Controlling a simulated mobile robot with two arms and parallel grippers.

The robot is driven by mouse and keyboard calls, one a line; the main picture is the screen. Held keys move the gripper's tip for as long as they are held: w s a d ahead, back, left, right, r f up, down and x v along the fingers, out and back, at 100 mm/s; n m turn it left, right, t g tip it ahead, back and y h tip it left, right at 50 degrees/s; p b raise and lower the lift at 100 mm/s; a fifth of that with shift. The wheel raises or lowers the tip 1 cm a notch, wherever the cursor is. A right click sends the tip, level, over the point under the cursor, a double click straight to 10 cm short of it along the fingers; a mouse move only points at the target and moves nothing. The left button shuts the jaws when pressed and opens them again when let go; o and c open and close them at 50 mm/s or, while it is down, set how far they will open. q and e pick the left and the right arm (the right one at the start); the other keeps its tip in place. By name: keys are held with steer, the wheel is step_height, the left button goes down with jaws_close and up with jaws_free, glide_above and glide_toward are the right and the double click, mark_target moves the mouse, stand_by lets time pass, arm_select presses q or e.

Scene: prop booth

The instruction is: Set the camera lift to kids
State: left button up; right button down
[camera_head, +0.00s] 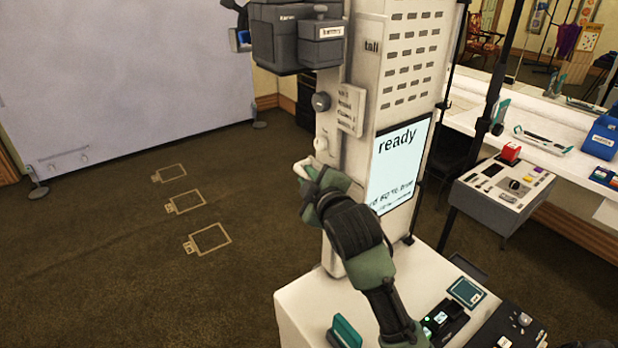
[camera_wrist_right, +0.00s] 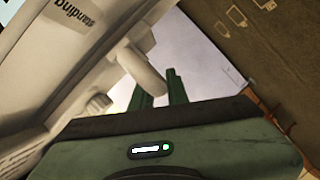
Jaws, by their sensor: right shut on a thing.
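The camera lift is a tall white column (camera_head: 345,110) carrying a dark camera box (camera_head: 287,38) at its top. A label reading "tall" (camera_head: 371,46) shows high on the column, and "standing" (camera_wrist_right: 75,12) shows in the right wrist view. A pale handle (camera_wrist_right: 148,72) sticks out from the column's side; its end (camera_head: 302,167) shows in the head view at my right gripper (camera_head: 314,180). The right gripper's green fingers (camera_wrist_right: 161,92) are shut on this handle and partly hidden by it. I see no "kids" label. My left gripper is not in view.
A lit screen reading "ready" (camera_head: 397,165) faces front on the column. A white base cabinet (camera_head: 310,295) stands below, with a control box (camera_head: 500,190) to the right. Open carpet with card-shaped outlines (camera_head: 208,240) lies left.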

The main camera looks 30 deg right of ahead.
steer(key=shift+f, duration=0.1)
stand_by(0.8)
step_height(320, 180, down, 26)
steer(key=b, duration=1.1)
steer(key=shift+f+b, duration=0.25)
steer(key=shift+b, duration=0.1)
steer(key=shift+s+f, duration=0.15)
steer(key=c, duration=1.6)
jaws_free()
steer(key=shift+o, duration=1.1)
steer(key=shift+r, duration=0.2)
steer(key=v, duration=0.7)
steer(key=shift+s, duration=0.3)
